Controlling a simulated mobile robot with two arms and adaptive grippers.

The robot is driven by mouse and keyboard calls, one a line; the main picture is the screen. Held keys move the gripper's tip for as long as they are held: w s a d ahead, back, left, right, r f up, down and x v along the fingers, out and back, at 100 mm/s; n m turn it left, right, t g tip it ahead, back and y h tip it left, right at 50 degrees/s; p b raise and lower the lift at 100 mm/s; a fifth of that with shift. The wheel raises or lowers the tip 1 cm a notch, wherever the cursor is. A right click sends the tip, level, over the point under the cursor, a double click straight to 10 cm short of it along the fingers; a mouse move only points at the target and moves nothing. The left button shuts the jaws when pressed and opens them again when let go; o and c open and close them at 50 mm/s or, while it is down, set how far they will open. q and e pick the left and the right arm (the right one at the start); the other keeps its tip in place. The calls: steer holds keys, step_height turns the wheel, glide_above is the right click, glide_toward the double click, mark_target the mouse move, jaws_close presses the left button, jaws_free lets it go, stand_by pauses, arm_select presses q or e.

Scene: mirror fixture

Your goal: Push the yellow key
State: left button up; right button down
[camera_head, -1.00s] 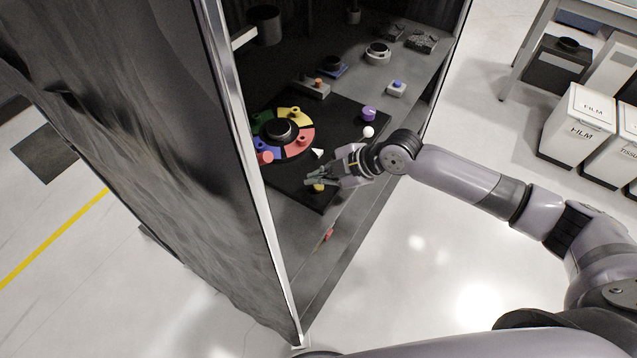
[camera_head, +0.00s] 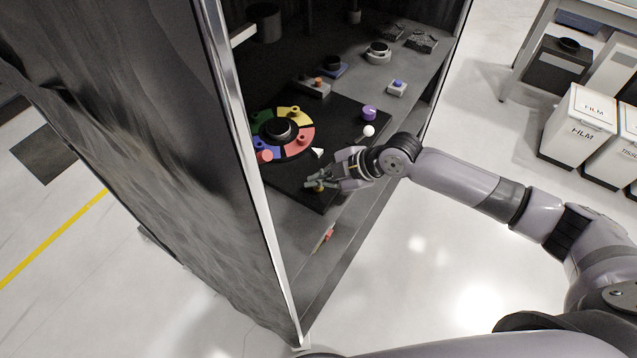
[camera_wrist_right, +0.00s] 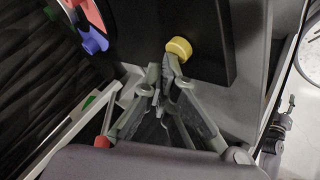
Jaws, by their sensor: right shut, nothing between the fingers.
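A ring of coloured segments (camera_head: 300,141) lies on a black board (camera_head: 345,118) inside the cabinet. Its yellow segment (camera_head: 293,115) carries a small yellow knob and is at the far side. A separate round yellow knob (camera_wrist_right: 179,48) is on the board near its front corner; in the head view the gripper mostly hides it. My right gripper (camera_head: 312,184) is shut and empty, low over that corner. In the right wrist view its fingertips (camera_wrist_right: 162,75) are right at the yellow knob; I cannot tell whether they touch it. My left gripper is not in view.
A purple knob (camera_head: 369,112) and a white ball (camera_head: 369,131) are at the board's right side. A white cone (camera_head: 318,153) lies near the ring. Button boxes (camera_head: 397,88) stand behind. The cabinet's metal post (camera_head: 245,150) and dark curtain (camera_head: 130,130) bound the left.

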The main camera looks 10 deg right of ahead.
mark_target(318, 188)
steer(key=shift+f, duration=0.25)
steer(key=shift+r, duration=0.1)
steer(key=shift+r+p, duration=0.6)
steer(key=shift+r, duration=0.25)
step_height(318, 188, up, 6)
steer(key=p, duration=0.4)
steer(key=shift+p, duration=0.35)
